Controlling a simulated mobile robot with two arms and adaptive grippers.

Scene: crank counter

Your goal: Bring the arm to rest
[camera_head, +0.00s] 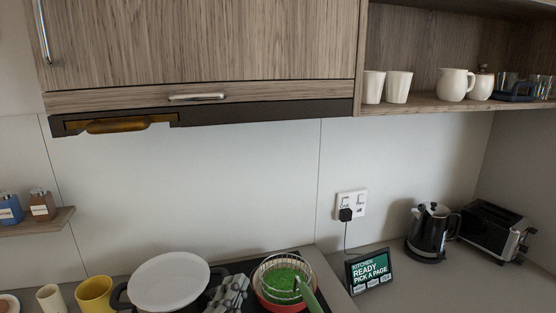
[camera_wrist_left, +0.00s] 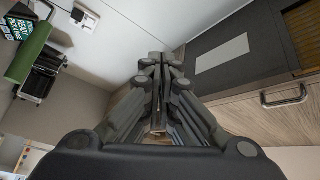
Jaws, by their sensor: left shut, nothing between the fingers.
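My left gripper (camera_head: 232,291) is at the bottom of the head view, between a white round lid and a red bowl. In the left wrist view its dark fingers (camera_wrist_left: 158,58) are together, with nothing held. A green handle (camera_wrist_left: 30,50) shows in the wrist view, apart from the fingers. In the head view a green handle (camera_head: 309,298) rises at the red bowl (camera_head: 262,300), which has a wire frame and green contents. My right gripper is in neither view.
The white lid (camera_head: 168,279), a yellow cup (camera_head: 94,295) and a white cup (camera_head: 50,299) stand left. A screen (camera_head: 370,270), a kettle (camera_head: 432,233) and a toaster (camera_head: 494,231) stand right. The dark range hood (camera_head: 250,113) hangs above; it is close in the wrist view (camera_wrist_left: 270,45).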

